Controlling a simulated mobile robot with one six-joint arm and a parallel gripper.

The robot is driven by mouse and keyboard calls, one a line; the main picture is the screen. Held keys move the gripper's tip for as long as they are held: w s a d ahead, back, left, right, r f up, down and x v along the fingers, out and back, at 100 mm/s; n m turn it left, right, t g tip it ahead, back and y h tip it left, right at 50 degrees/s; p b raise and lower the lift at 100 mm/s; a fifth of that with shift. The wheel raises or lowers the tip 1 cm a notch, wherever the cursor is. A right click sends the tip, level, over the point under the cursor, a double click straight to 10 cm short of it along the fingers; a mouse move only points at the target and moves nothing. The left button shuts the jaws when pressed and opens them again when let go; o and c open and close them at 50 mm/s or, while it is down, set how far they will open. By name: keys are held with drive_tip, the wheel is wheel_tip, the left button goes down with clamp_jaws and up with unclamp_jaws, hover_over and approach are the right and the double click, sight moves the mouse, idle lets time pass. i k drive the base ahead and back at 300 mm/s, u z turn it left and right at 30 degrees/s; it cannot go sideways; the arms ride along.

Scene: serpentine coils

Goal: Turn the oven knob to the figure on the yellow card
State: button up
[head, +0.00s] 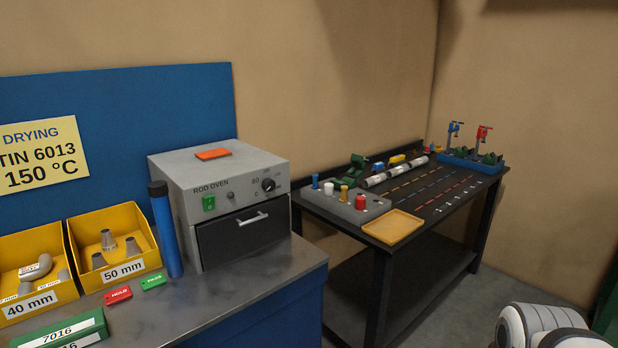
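The grey rod oven (215,185) stands on the bench at centre left, with a dark drawer-like door and a pale handle. Its black knob (268,184) is at the upper right of the front face, with small figures around it. I can read "80" to its left; the others, and the pointer, are too small to tell. My gripper is not in view.
An orange-red block (213,154) lies on the oven. A blue tube (165,232) stands close to its left, beside yellow bins (111,243). Red (118,295) and green (154,282) tags lie in front. A dark table (376,250) stands right, past a gap.

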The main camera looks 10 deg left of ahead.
sight(268, 184)
drive_tip(key=u, duration=0.5)
drive_tip(key=i, duration=1.35)
drive_tip(key=u, duration=0.65)
drive_tip(key=k, duration=0.9)
drive_tip(key=u, duration=0.2)
drive_tip(key=i, duration=0.9)
drive_tip(key=z, duration=0.1)
